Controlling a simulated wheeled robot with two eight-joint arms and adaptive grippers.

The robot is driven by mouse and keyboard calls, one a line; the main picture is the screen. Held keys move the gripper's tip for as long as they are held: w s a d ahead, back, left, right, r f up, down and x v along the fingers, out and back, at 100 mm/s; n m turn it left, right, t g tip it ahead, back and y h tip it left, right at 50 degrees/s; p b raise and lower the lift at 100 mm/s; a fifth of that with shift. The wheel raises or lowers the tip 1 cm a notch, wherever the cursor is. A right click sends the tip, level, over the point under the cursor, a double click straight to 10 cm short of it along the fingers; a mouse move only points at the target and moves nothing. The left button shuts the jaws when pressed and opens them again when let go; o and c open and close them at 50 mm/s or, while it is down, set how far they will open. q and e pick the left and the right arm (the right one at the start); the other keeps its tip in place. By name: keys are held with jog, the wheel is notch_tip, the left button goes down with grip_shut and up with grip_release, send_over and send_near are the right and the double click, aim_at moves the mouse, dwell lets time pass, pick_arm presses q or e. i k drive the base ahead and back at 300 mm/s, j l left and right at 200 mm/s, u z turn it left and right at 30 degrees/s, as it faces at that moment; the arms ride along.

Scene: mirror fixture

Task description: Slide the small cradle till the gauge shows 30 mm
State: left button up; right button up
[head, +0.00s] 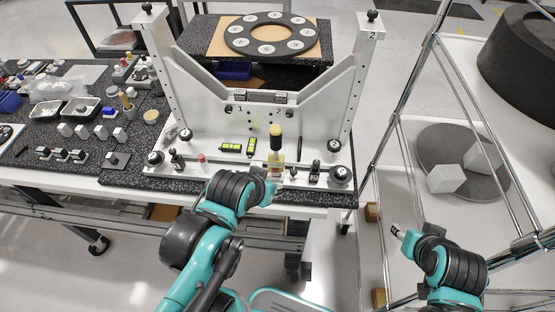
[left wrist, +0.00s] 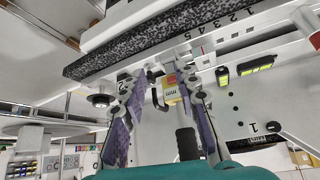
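A small block with a yellow and red face marked "mm" (left wrist: 171,93) shows between my left fingers in the left wrist view; its reading is too small to make out. A black handle (left wrist: 185,143) stands beside it. In the head view the black handle has a yellow top (head: 276,130) and stands at the fixture's front rail. I cannot tell which part is the small cradle. My left gripper (head: 274,182) is at the handle's foot, its purple-padded fingers (left wrist: 160,110) apart; contact is not clear. My right gripper (head: 396,231) is off to the right, away from the fixture, its fingers too small to judge.
The white fixture (head: 190,85) has two posts and two yellow-green panels (head: 230,147). Black knobs (head: 340,174) stand along its front. Trays and small blocks (head: 82,132) crowd the left bench. A wire-frame shelf (head: 420,150) with white blocks is at right.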

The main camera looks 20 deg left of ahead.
aim_at(325, 110)
jog(key=k+j, duration=0.15)
jog(key=j, duration=0.25)
jog(key=k+j, duration=0.15)
jog(key=j, duration=0.3)
jog(key=k+j+u, duration=0.1)
jog(key=j, duration=0.3)
jog(key=i+l, duration=0.3)
jog(key=i, duration=0.1)
